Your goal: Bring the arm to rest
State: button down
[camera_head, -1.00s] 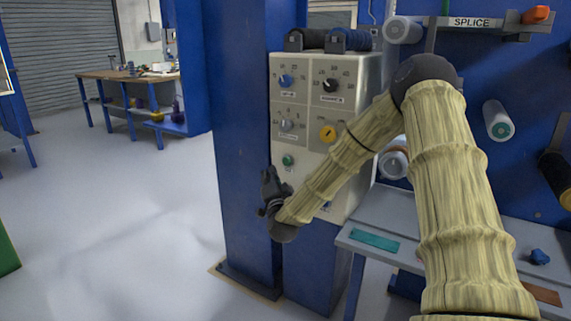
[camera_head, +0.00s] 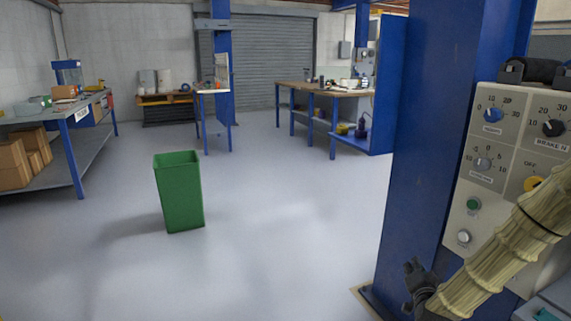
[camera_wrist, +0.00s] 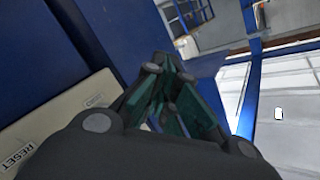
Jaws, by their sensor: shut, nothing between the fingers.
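My arm (camera_head: 505,255), in a pale bamboo-like cover, reaches in from the lower right of the head view. Its end, my gripper (camera_head: 412,268), is dark and small there, in front of the blue column (camera_head: 425,130) and left of the control panel (camera_head: 468,185). In the wrist view my gripper (camera_wrist: 160,75) has its fingers drawn together with nothing between them. The panel's edge with a RESET label (camera_wrist: 18,160) shows at the lower left of that view, close beside the gripper. I cannot tell whether the gripper touches the column.
A green bin (camera_head: 180,195) stands on the open floor. A shelf table (camera_head: 80,108) with boxes is at the left, and a workbench (camera_head: 325,90) is at the back. The panel and column stand close to my arm.

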jog(key=s+a+f+n+g+y, duration=0.2)
jog(key=s+a+f+n+g, duration=0.3)
jog(key=s+f, duration=0.65)
jog(key=s+a+f+n+g+y, duration=0.1)
jog(key=s+a+f+g+y, duration=0.15)
jog(key=s+a+f, duration=0.7)
jog(key=s+a+f+n+g+h, duration=0.15)
jog(key=s+f+g, duration=0.3)
jog(key=s, duration=0.95)
jog(key=s+a+f+n+g, duration=0.1)
jog(key=s+f+n+g, duration=0.4)
jog(key=s, duration=0.9)
notch_tip(320, 180, up, 28)
jog(key=m+t+p, duration=0.1)
jog(key=p, duration=2.7)
jog(key=shift+w+d+f+m+p, duration=0.15)
jog(key=shift+w+f+m+p, duration=0.1)
jog(key=shift+m+p, duration=0.1)
jog(key=shift+s, duration=0.1)
